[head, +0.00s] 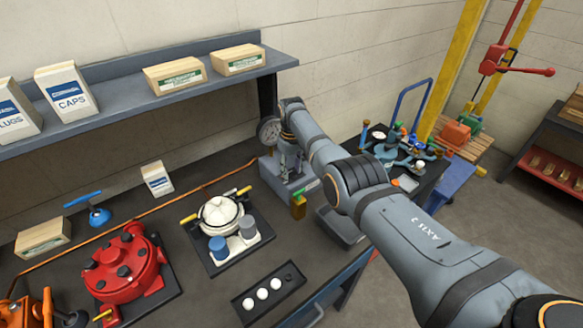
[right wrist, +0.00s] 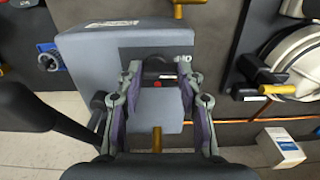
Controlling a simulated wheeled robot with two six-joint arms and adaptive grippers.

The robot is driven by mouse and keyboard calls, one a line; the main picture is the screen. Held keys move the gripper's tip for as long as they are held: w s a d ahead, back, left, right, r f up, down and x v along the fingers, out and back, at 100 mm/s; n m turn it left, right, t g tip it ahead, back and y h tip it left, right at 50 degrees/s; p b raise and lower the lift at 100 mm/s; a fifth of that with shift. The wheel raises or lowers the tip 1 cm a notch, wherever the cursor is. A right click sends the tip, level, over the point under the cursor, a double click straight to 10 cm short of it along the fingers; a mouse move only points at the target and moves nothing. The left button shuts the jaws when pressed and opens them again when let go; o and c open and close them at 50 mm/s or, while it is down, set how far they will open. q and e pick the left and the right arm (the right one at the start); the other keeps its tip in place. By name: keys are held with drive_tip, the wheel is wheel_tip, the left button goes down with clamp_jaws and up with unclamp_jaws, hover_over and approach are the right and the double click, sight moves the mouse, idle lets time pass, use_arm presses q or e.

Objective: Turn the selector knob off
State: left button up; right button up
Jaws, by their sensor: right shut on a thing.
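In the right wrist view, the two fingers of the right gripper (right wrist: 160,82) stand on either side of a small dark part (right wrist: 157,66), which seems to be the selector knob, on the grey housing (right wrist: 90,52). The gripper is shut on it. The fingers hide much of the knob, so its pointing direction cannot be told. My left gripper is in neither view.
A black tray (head: 249,305) with white balls lies in front. The shelf (head: 150,95) with boxes overhangs the bench.

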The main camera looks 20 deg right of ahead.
sight(292, 171)
drive_tip(key=shift+n, duration=0.4)
drive_tip(key=o, duration=1.2)
drive_tip(key=shift+c, duration=0.2)
wheel_tip(292, 171, up, 12)
